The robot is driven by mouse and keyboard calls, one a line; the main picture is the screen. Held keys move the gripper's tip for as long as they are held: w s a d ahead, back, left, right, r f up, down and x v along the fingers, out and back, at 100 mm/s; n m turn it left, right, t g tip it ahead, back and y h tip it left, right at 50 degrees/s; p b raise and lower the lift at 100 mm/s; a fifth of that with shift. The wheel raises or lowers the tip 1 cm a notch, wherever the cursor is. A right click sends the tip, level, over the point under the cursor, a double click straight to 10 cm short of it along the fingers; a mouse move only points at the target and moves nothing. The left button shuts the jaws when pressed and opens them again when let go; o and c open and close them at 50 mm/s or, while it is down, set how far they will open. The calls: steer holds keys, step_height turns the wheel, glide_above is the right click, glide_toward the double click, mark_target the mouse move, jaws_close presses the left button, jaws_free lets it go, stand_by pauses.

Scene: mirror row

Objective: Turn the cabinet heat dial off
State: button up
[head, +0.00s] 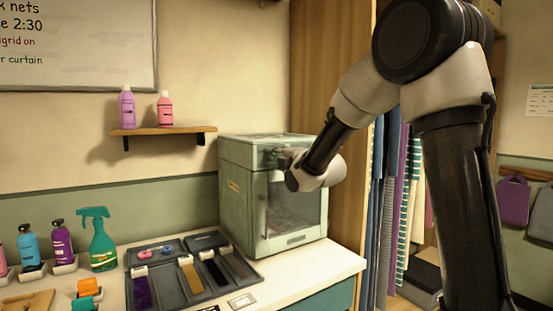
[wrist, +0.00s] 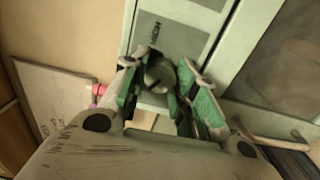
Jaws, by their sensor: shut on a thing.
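The cabinet (head: 237,205) is a pale green box with a glass-fronted door, standing on the counter in the head view. The heat dial (wrist: 158,72) is a round grey knob with a dark pointer line, on the cabinet's front panel in the wrist view. A dark label reading HIGH (wrist: 155,38) is beside it, turned in the picture. My gripper (wrist: 159,82) has green-padded fingers on both sides of the dial and is shut on it. In the head view my wrist hides the dial and most of the fingers.
A dark sectioned tray (head: 170,290) lies on the counter (head: 318,268) left of the cabinet. A green spray bottle (head: 97,240) stands farther left. A wall shelf (head: 165,130) holds two bottles. The cabinet's door handle (wrist: 270,130) is close to my gripper's right.

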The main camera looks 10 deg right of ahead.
steer(key=shift+f, duration=0.1)
stand_by(0.3)
steer(key=o, duration=1)
steer(key=shift+o, duration=0.2)
steer(key=v, duration=1.2)
